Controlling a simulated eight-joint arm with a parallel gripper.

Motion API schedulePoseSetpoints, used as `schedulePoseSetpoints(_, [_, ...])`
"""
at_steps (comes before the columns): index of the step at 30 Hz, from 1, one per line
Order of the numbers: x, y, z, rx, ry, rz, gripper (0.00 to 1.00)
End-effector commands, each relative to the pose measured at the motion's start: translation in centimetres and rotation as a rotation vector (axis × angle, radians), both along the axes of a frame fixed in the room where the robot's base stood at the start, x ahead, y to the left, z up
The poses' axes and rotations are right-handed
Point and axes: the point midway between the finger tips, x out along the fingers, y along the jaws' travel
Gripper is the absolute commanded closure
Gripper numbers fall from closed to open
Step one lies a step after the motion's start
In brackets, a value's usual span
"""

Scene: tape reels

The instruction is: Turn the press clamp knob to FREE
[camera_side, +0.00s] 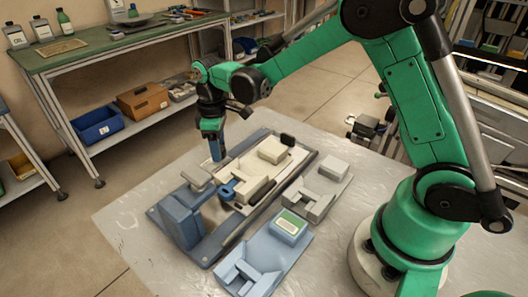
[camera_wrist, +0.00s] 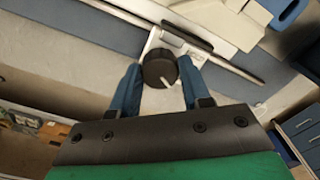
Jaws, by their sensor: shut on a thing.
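The press clamp knob (camera_wrist: 158,66) is a dark round knob with a white pointer line, seen in the wrist view. The pointer line aims toward the lower right of that picture. My gripper (camera_wrist: 160,74) has its two blue fingers on either side of the knob and is shut on it. In the side view my gripper (camera_side: 216,152) points down at the far edge of the press (camera_side: 180,222), a blue-grey base with a cream bed (camera_side: 258,165). The knob is hidden there. No FREE marking is readable.
A light blue fixture with a green-labelled box (camera_side: 290,224) and a grey fixture (camera_side: 318,195) stand right of the press on the pale table (camera_side: 130,215). A green workbench (camera_side: 110,40) with bins below stands behind. The table's near left corner is clear.

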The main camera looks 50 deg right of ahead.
Motion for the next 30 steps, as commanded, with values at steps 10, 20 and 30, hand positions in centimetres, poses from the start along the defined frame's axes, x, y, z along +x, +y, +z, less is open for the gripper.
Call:
schedulePoseSetpoints(10, [0.01, 0.0, 0.05, 0.0, 0.0, 0.101, 1.0])
schedulePoseSetpoints(20, [0.01, 0.01, 0.05, 0.0, 0.0, 0.112, 1.0])
schedulePoseSetpoints(30, [0.01, 0.01, 0.03, 0.0, 0.0, 0.111, 0.27])
